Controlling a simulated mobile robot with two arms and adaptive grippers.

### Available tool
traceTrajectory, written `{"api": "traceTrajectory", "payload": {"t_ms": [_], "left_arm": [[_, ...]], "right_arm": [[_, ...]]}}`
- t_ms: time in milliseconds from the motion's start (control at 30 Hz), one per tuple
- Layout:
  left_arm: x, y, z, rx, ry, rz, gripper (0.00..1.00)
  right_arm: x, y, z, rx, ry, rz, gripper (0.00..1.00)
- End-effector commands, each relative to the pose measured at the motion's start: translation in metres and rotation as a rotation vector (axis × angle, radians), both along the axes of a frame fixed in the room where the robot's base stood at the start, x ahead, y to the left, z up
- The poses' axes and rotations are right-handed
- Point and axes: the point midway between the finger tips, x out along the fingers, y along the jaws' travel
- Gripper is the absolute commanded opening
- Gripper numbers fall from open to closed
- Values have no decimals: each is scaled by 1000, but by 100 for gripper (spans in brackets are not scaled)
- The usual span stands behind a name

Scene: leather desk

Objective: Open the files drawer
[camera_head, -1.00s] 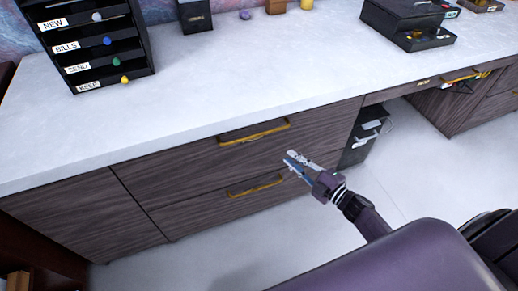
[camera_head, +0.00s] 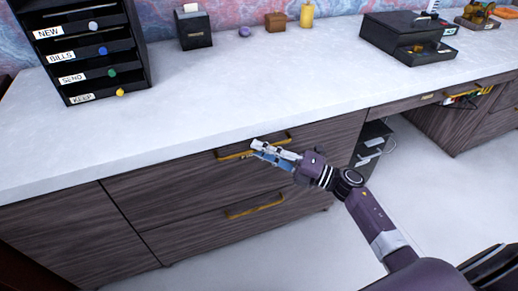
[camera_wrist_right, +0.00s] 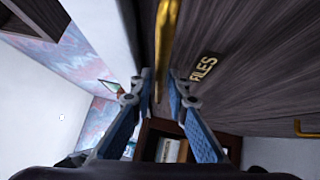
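The files drawer (camera_head: 190,178) is the upper wide dark-wood drawer under the white desk top. It looks shut, flush with the cabinet front. A gold "FILES" label (camera_wrist_right: 203,68) sits on its front in the right wrist view. Its long gold bar handle (camera_head: 230,154) also shows in the right wrist view (camera_wrist_right: 165,35). My right gripper (camera_head: 256,149) is at this handle, partly covering it in the head view. In the wrist view its two blue-padded fingers (camera_wrist_right: 161,78) are apart, with the handle bar between them. Contact cannot be told. My left gripper is not in view.
A lower drawer with a gold handle (camera_head: 255,207) is below. The desk top (camera_head: 200,95) is clear near its front edge. A black letter organizer (camera_head: 85,45) stands at the back left, a black box (camera_head: 405,35) at the back right. Open floor (camera_head: 300,250) lies in front.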

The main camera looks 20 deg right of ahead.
Motion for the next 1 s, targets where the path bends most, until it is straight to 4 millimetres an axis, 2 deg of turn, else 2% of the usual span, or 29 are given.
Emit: {"api": "traceTrajectory", "payload": {"t_ms": [333,500,1000], "left_arm": [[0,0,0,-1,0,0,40],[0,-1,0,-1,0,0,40],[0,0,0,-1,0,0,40]], "right_arm": [[5,5,1,1,1,-2,15],[5,5,1,1,1,-2,0],[5,6,1,0,1,-1,0]]}}
